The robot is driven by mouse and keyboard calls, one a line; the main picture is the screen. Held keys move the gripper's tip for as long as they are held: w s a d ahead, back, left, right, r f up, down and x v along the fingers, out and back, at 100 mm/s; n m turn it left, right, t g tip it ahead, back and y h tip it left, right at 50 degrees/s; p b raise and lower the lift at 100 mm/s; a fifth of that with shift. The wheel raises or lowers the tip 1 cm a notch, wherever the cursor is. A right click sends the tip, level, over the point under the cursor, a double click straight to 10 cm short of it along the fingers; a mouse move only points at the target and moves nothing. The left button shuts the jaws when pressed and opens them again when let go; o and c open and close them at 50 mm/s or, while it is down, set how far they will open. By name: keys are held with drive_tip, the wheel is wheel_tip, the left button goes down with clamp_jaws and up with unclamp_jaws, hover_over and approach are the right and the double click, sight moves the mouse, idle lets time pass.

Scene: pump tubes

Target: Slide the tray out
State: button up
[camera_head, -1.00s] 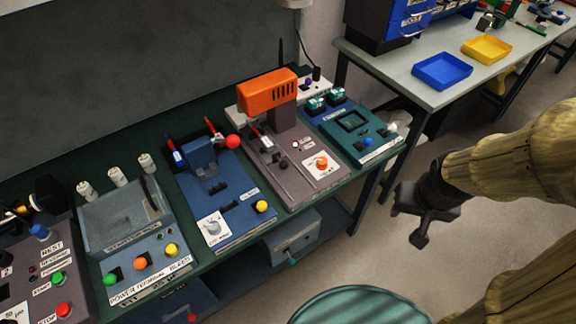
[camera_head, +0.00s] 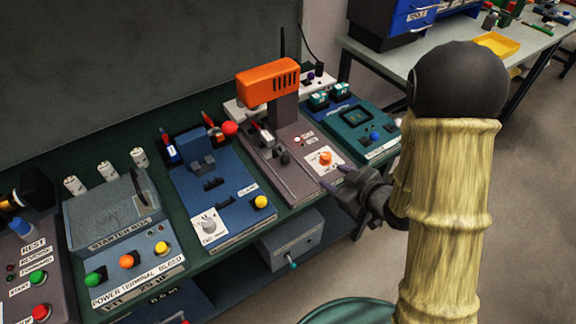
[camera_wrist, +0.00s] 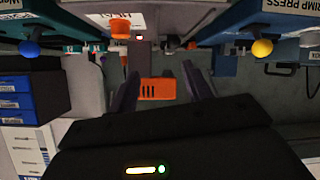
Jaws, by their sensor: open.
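The mauve station (camera_head: 290,170) with an orange head (camera_head: 268,82) stands mid-bench. Thin rails and a small dark-knobbed part lie on its top, in front of the column. This seems to be where the tray is, but its outline is too small to tell. My gripper (camera_head: 336,177) is open and empty, just off the station's front right corner by the orange knob (camera_head: 326,158). In the wrist view my gripper's fingers (camera_wrist: 160,88) stand apart, with the orange head (camera_wrist: 157,89) showing between them in the distance.
A blue crimp press (camera_head: 215,190) stands to the left and a teal station (camera_head: 352,122) to the right. A round teal stool (camera_head: 350,312) is at the bottom. Floor is clear behind my arm.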

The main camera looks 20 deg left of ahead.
sight(288, 161)
drive_tip(key=shift+s+a+f+n+y, duration=0.15)
drive_tip(key=shift+s+a+n+y, duration=0.35)
drive_tip(key=shift+a, duration=0.4)
drive_tip(key=x, duration=0.5)
drive_tip(key=p+x, duration=0.1)
drive_tip(key=x, duration=1.1)
drive_tip(key=shift+s+a+f+p, duration=0.1)
drive_tip(key=shift+s+a+p, duration=0.1)
drive_tip(key=shift+a+p, duration=0.15)
clamp_jaws()
